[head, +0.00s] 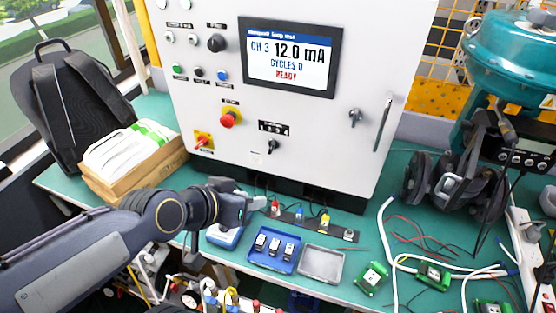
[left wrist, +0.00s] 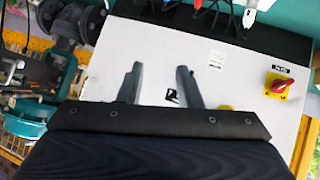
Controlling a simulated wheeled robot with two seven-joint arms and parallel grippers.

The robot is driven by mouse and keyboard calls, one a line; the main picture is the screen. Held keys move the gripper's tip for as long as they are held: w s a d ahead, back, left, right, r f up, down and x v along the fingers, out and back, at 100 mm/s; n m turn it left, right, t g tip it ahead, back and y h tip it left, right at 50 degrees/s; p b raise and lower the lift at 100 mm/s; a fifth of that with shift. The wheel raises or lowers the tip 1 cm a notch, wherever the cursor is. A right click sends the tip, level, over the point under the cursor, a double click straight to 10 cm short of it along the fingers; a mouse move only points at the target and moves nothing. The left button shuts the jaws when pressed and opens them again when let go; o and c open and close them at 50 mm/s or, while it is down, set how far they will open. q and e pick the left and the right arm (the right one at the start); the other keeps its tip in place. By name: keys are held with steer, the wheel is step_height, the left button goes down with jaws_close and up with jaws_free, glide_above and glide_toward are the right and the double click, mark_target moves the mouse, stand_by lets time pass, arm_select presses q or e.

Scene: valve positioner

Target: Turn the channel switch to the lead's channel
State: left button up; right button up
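The channel switch (head: 273,146) is a small black knob on the white cabinet front, under a numbered black scale (head: 273,127). My left gripper (head: 250,196) is low in front of the cabinet, below and left of the switch. In the left wrist view the left gripper (left wrist: 160,80) is open and empty. A small black knob (left wrist: 172,97), seemingly the channel switch, shows between its fingers, apart from them. The screen (head: 290,58) reads CH 3, 12.0 mA, CYCLES 0, READY. Red (head: 275,208), blue (head: 300,213) and yellow (head: 325,221) lead plugs stand on a dark strip. My right gripper is out of view.
A red emergency button (head: 230,118) and a red-yellow rotary switch (head: 203,140) sit left of the channel switch. A blue tray (head: 254,262) and a grey tray (head: 321,264) lie in front. Loose cables and green boards (head: 372,275) crowd the right.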

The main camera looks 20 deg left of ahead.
arm_select(q)
steer(key=w+a+f+m+t+y+b, duration=0.1)
steer(key=w+f+m+t+b, duration=0.1)
steer(key=w+f+t+b, duration=0.35)
steer(key=t+y+b, duration=0.3)
steer(key=b, duration=0.5)
glide_toward(271, 148)
steer(key=w, duration=0.8)
steer(key=shift+w+a+r, duration=0.15)
steer(key=shift+w+r, duration=0.05)
steer(key=shift+c, duration=0.3)
jaws_close()
